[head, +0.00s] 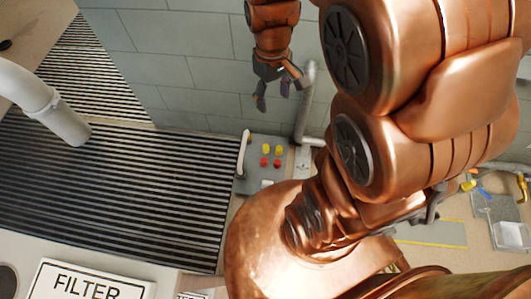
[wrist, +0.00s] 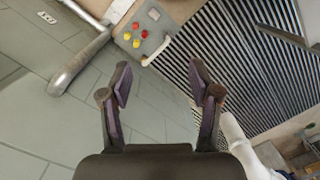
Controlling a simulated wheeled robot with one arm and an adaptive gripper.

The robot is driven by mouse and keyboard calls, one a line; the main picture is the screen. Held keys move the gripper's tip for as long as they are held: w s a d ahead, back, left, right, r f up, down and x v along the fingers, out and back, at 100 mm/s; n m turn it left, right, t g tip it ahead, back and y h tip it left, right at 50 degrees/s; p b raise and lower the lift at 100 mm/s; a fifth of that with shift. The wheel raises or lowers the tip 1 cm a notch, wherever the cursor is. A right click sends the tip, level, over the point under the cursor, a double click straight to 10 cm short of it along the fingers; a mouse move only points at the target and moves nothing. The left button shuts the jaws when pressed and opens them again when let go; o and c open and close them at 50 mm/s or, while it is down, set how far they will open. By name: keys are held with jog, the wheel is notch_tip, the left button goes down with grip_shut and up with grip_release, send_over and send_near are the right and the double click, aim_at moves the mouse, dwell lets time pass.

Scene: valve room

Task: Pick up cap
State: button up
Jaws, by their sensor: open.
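My gripper (head: 274,92) is open and empty in front of the grey tiled wall in the head view. Its two fingers also show spread apart in the wrist view (wrist: 160,82), with nothing between them. I cannot make out for certain which thing is the cap. A grey box (head: 249,178) bears small round yellow pieces (head: 266,149) and red pieces (head: 264,162); I cannot tell whether these are caps or buttons. The box also shows at the top of the wrist view (wrist: 124,42), beyond the fingertips and apart from them.
A dark floor grating (head: 110,190) covers the left. A white pipe (head: 45,105) stands over it. A grey pipe (head: 306,105) runs by the wall near the box. A FILTER sign (head: 85,283) is at lower left. A grey tray (head: 497,215) with small coloured items lies at right.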

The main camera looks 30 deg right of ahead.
jog(key=w+d+f+n+b, duration=0.15)
jog(key=w+f+b, duration=0.3)
jog(key=f, duration=0.45)
jog(key=w+d+f+n+b, duration=0.1)
jog(key=w+d+f+b, duration=0.15)
jog(key=w+f, duration=0.4)
jog(key=n+t+b, duration=0.1)
jog(key=n+b, duration=0.5)
jog(key=b, duration=1.2)
send_over(266, 146)
jog(key=f, duration=4.5)
jog(key=shift+s+f, duration=0.2)
jog(key=shift+s, duration=0.05)
jog(key=shift+w+f+b, duration=0.2)
jog(key=shift+f+b, duration=1.7)
jog(key=shift+f, duration=2.3)
jog(key=shift+c, duration=0.2)
jog(key=c, duration=1)
